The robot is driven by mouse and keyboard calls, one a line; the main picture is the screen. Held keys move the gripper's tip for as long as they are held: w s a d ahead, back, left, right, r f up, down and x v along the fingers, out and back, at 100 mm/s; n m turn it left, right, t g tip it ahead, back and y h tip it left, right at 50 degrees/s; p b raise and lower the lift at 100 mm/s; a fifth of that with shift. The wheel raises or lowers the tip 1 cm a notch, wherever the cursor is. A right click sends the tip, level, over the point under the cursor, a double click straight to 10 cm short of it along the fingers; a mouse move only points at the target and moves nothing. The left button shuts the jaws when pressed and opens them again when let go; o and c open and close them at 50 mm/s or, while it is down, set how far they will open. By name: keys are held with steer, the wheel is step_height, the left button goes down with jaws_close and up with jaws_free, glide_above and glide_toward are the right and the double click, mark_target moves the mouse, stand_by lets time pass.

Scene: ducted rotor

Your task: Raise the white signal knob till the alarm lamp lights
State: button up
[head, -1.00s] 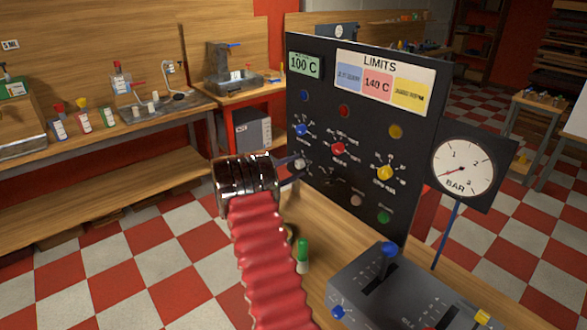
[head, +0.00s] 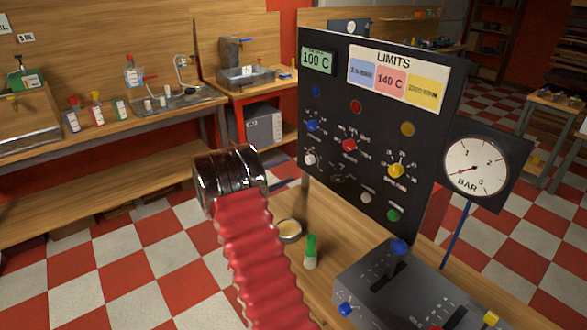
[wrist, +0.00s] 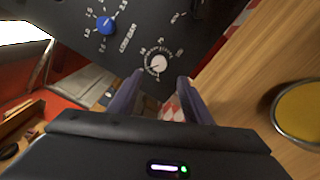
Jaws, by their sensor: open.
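The white knob (head: 310,158) sits on the dark upright panel (head: 440,130), at the lower left below the blue knob. It also shows in the wrist view (wrist: 158,64), at the panel's lower part with a printed scale around it. My gripper (wrist: 157,84) is open, its two fingers on either side of and short of the white knob, with nothing between them. In the head view my gripper (head: 284,187) is apart from the panel, to the left of the knob. Blue (head: 316,91), red (head: 356,107) and yellow (head: 407,129) lamps look unlit; which is the alarm lamp is unclear.
Blue, red (head: 349,145) and yellow (head: 396,170) knobs are close by on the panel. A pressure gauge (head: 476,167) stands at right. A lever box (head: 375,290), a green-capped bottle (head: 311,252) and a round dish (head: 289,231) occupy the bench.

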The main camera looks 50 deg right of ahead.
steer(key=v, duration=0.4)
steer(key=shift+a, duration=0.35)
